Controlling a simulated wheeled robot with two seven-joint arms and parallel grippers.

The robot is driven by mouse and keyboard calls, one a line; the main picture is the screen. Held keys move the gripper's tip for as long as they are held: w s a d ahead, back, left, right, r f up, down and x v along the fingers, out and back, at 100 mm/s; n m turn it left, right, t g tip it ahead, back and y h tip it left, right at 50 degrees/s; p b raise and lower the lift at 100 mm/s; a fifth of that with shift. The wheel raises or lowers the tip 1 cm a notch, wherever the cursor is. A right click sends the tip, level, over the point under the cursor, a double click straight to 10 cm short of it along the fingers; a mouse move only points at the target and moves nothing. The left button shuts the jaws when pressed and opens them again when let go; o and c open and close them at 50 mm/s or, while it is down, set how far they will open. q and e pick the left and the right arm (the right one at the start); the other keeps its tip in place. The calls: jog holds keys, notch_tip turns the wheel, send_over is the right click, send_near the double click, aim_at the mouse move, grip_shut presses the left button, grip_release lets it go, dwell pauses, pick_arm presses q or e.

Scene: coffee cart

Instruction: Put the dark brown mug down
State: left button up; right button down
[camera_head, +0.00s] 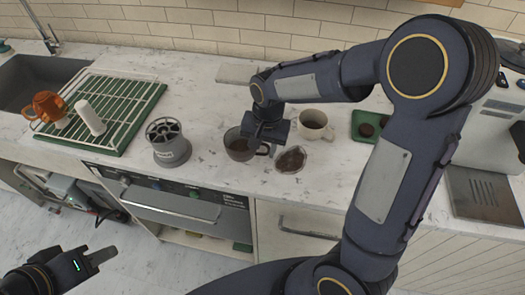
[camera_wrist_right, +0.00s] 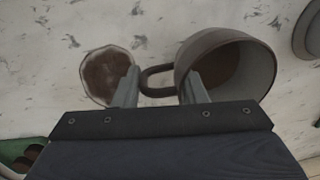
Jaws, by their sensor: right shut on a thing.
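The dark brown mug (camera_head: 237,146) is at the worktop beside my right gripper (camera_head: 264,146), with its handle toward the right. In the right wrist view the mug (camera_wrist_right: 232,50) shows its rim and brown inside. Its handle (camera_wrist_right: 155,82) lies between the fingers of my right gripper (camera_wrist_right: 160,88), which is shut on it. I cannot tell whether the mug's base touches the worktop. My left gripper (camera_head: 88,259) is low at the left, over the floor and away from the counter. Its finger opening is not clear.
A glass bowl of dark grounds (camera_head: 291,160) is close right of the mug. A cream mug (camera_head: 315,121) stands behind it. A grey holder (camera_head: 170,151) is at the left, with bare worktop (camera_head: 205,125) between. A rack (camera_head: 130,110) and a green tray (camera_head: 359,127) stand further out.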

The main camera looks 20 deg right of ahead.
jog(key=shift+f, duration=1.15)
jog(key=shift+f, duration=0.1)
jog(key=c, duration=0.9)
grip_release()
jog(key=shift+s, duration=0.1)
